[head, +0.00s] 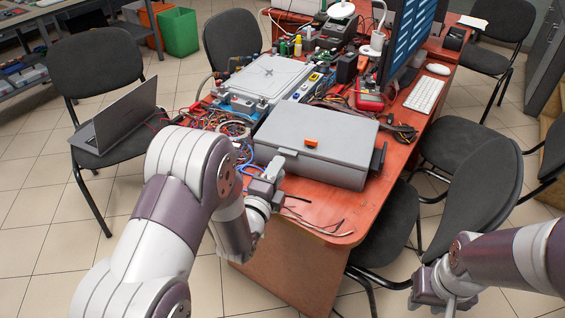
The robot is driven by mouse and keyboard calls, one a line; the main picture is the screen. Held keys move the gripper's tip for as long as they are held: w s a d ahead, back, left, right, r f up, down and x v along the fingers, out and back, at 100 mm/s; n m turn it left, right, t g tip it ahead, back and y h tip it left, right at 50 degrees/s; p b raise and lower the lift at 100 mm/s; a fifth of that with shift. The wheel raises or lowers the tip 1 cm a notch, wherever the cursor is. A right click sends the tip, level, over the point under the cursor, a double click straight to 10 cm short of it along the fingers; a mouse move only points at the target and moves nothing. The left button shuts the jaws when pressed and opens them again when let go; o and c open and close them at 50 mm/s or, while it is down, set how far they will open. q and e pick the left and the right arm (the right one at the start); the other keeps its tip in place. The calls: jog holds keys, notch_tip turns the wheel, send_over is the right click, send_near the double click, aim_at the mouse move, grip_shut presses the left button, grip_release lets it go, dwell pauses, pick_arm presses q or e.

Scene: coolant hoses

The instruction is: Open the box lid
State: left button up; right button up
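The grey box (325,174) stands on the front end of the red-brown table. Its flat grey lid (345,132) is down, with a small orange piece (311,143) on top. My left gripper (277,166) is at the box's near left side, close to the lid's edge. I cannot tell whether it touches the box, and its fingers are too small and partly hidden to show whether they are open. My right gripper (450,303) is low at the bottom right, away from the table, pointing down; its fingers run toward the picture's edge.
Behind the box are a light grey panel unit (268,78), tangled wires (215,120), a monitor (408,40) and a white keyboard (424,95). Loose cables lie at the table's front edge. Black chairs stand around; one holds a laptop (115,120). Floor is free at left.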

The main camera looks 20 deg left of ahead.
aim_at(286, 154)
pick_arm(q)
jog(key=w, duration=0.4)
jog(key=shift+w+d, duration=0.25)
jog(key=shift+w, duration=0.1)
grip_shut()
dwell(1.1)
